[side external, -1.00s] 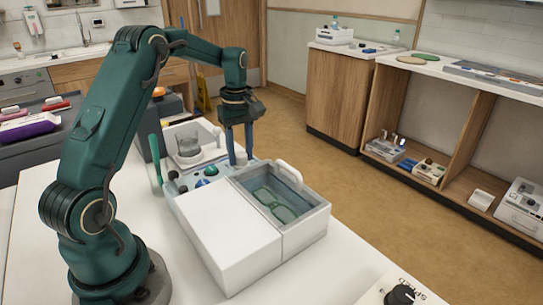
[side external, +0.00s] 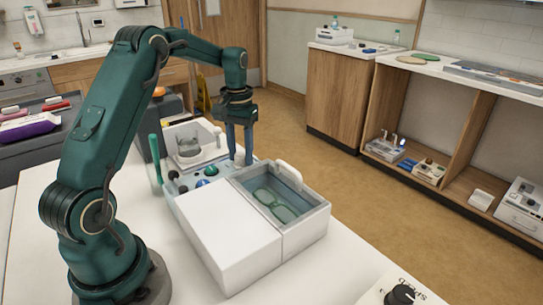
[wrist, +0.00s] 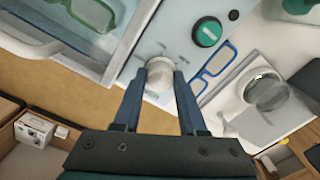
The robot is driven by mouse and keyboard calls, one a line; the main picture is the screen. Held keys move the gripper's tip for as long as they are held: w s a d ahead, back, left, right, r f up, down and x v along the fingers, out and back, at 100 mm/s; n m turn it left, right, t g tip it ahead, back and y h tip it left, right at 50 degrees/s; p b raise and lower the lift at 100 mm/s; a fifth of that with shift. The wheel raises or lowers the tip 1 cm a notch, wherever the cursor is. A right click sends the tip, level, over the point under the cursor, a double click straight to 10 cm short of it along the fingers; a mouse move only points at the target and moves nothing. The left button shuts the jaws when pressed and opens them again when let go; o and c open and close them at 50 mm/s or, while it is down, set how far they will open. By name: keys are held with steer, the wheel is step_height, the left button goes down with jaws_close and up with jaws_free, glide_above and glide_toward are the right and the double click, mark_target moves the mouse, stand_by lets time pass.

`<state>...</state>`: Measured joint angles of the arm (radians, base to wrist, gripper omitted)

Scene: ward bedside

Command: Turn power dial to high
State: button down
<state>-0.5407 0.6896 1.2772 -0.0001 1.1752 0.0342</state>
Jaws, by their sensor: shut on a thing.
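A pale round dial (wrist: 160,77) stands on the light blue panel (wrist: 185,15) of a white bench unit. Small marks surround it, but I cannot read them. My gripper (wrist: 161,84) is shut on this dial, with one finger on each side of it. In the side view my gripper (side external: 239,156) points straight down at the panel's far corner, and the dial (side external: 239,160) shows at its fingertips. The dial's pointer and exact setting cannot be made out.
A green knob (wrist: 207,31) and blue-framed glasses (wrist: 216,64) are close to the dial. An open bath (side external: 305,212) holding green glasses adjoins the panel. A tray with a clear glass (side external: 188,146) stands behind. A SPEED knob (side external: 400,295) is at the front edge.

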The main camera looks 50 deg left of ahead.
mark_target(241, 154)
steer(key=m, duration=0.4)
steer(key=shift+r+m, duration=0.1)
steer(key=shift+m, duration=2.1)
steer(key=shift+c, duration=2.3)
jaws_free()
steer(key=shift+r, duration=2.55)
